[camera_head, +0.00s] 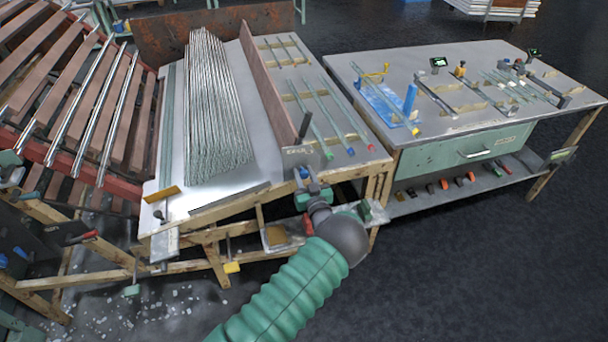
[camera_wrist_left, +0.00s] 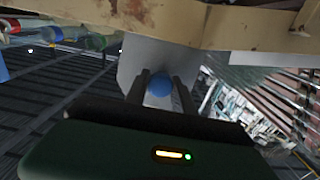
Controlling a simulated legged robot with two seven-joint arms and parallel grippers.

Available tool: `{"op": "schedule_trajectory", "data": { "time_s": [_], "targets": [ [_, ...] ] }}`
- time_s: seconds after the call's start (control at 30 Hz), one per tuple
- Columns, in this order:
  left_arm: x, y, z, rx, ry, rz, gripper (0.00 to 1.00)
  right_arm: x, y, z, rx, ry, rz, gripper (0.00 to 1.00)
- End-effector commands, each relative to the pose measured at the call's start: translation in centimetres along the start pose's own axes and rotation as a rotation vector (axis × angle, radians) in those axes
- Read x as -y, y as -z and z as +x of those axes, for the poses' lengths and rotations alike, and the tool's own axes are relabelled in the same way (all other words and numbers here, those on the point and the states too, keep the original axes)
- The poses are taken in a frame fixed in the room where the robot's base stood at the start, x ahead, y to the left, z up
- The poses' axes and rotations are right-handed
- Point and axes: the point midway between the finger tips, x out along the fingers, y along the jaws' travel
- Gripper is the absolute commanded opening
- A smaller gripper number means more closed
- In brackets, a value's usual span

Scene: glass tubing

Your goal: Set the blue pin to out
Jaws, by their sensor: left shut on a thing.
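The blue pin shows as a small round blue knob (camera_head: 304,172) at the front edge of the sloped bench in the head view. In the left wrist view the blue knob (camera_wrist_left: 161,86) sits between two dark fingers, in front of a grey plate (camera_wrist_left: 140,62). My left gripper (camera_head: 307,181) reaches up to it from below, at the end of the green-sleeved arm. Its fingers (camera_wrist_left: 161,94) are shut on the knob. The pin's shaft is hidden behind the knob and fingers. My right gripper is in neither view.
The sloped bench holds a stack of glass tubes (camera_head: 210,110) and separate tubes with red and blue ends (camera_head: 340,110). A second table (camera_head: 450,65) with tools stands to the right. A roller rack (camera_head: 75,90) is at left. Dark floor is clear at lower right.

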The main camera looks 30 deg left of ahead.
Motion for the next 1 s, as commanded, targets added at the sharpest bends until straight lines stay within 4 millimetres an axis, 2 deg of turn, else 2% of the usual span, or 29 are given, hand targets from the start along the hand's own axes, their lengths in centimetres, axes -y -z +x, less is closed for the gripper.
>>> {"op": "schedule_trajectory", "data": {
  "time_s": [0.17, 0.33, 0.57, 0.6, 0.7, 0.73, 1.0],
  "targets": [
    [-0.2, 0.0, -0.3, 0.001, -0.003, -0.001, 0.00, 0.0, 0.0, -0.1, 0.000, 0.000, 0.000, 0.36],
    [-0.1, 0.1, -2.1, 0.001, -0.003, -0.001, 0.00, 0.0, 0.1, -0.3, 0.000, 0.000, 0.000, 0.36],
    [-0.1, 0.0, -2.2, 0.000, -0.003, -0.001, 0.00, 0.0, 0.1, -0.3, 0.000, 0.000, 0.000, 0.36],
    [-0.1, 0.0, -2.2, 0.000, -0.003, -0.001, 0.34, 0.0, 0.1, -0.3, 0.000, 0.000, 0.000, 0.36],
    [-0.1, 0.0, -2.1, 0.000, -0.003, -0.001, 0.47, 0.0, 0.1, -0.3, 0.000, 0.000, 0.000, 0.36],
    [-0.1, 0.0, -2.1, 0.000, -0.002, -0.001, 0.51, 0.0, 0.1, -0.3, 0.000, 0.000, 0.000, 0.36],
    [0.0, 0.0, -2.2, 0.000, -0.001, 0.000, 0.51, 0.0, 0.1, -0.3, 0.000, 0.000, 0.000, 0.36]
  ]
}}
